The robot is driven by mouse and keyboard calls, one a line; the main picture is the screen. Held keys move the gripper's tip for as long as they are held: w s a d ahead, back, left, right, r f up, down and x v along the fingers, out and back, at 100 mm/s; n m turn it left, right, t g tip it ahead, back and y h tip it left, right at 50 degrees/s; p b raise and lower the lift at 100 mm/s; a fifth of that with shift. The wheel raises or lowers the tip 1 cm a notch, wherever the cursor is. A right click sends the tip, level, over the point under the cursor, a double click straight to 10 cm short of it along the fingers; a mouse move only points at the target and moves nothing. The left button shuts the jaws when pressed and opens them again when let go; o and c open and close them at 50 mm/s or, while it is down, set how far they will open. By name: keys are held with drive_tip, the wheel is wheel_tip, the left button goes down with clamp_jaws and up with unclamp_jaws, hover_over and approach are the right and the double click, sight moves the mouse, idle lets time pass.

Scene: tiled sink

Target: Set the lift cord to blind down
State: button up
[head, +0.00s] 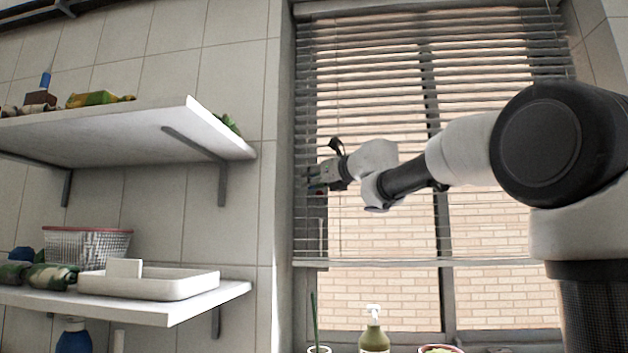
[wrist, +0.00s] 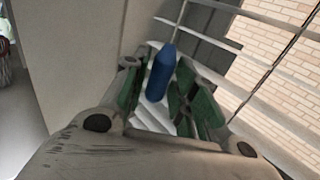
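The window blind (head: 480,45) hangs with its slats spread and its bottom rail (head: 400,263) well above the sill, level across the window. My gripper (head: 316,178) is at the blind's left side, in front of the slats. In the wrist view, a blue cord pull (wrist: 160,74) stands between the green-padded fingers of my gripper (wrist: 158,88). The fingers are apart, with a gap showing beside the pull; firm contact cannot be made out. The thin cord itself is hard to make out, and the pull is mostly hidden by my gripper in the head view.
Two white wall shelves are left of the window: an upper one (head: 120,130) and a lower one (head: 180,308) bearing a white tray (head: 150,287) and a wire basket (head: 87,247). A soap bottle (head: 374,338) stands below the blind. The window frame edge is close to my gripper's left.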

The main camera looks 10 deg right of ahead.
clamp_jaws()
drive_tip(key=shift+r, duration=1.9)
drive_tip(key=o, duration=0.5)
unclamp_jaws()
drive_tip(key=shift+o, duration=0.2)
drive_tip(key=shift+f, duration=0.1)
drive_tip(key=v, duration=1.2)
